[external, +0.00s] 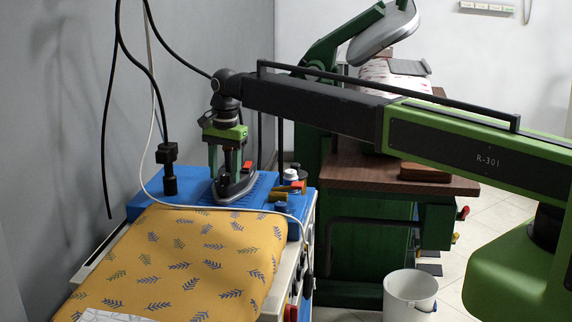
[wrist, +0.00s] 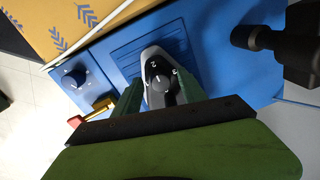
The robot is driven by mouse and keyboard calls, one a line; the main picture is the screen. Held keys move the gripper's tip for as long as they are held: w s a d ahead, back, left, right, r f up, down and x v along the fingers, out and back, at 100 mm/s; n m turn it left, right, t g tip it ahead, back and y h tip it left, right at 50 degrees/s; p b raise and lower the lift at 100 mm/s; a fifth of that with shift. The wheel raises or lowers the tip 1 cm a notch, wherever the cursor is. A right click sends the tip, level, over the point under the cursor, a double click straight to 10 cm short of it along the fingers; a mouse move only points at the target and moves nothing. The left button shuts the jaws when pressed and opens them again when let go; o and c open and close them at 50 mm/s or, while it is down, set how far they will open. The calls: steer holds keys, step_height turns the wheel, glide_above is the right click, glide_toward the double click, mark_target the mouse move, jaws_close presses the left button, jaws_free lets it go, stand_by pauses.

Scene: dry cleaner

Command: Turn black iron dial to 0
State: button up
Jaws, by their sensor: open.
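The iron (external: 237,186) stands on the ribbed rest of the blue board end, its grey soleplate edge visible. In the wrist view its pale tip (wrist: 152,53) points up the picture. The black dial (wrist: 161,84) sits on top of the iron, with white marks around it and a white line on it; I cannot tell its exact setting. My gripper (external: 228,160) points straight down over the iron. In the wrist view its green fingers (wrist: 158,94) are open, one on each side of the dial. I cannot tell whether they touch it.
A black post fitting (external: 169,172) with cables stands left of the iron; it also shows in the wrist view (wrist: 272,43). A blue knob (wrist: 73,79) and a red-tipped yellow lever (wrist: 92,111) are beside the rest. The yellow leaf-patterned board (external: 180,262) lies in front.

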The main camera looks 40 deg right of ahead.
jaws_close()
stand_by(0.3)
steer(key=shift+n, duration=0.3)
steer(key=n, duration=0.3)
steer(key=shift+d+n, duration=0.1)
steer(key=shift+n, duration=2)
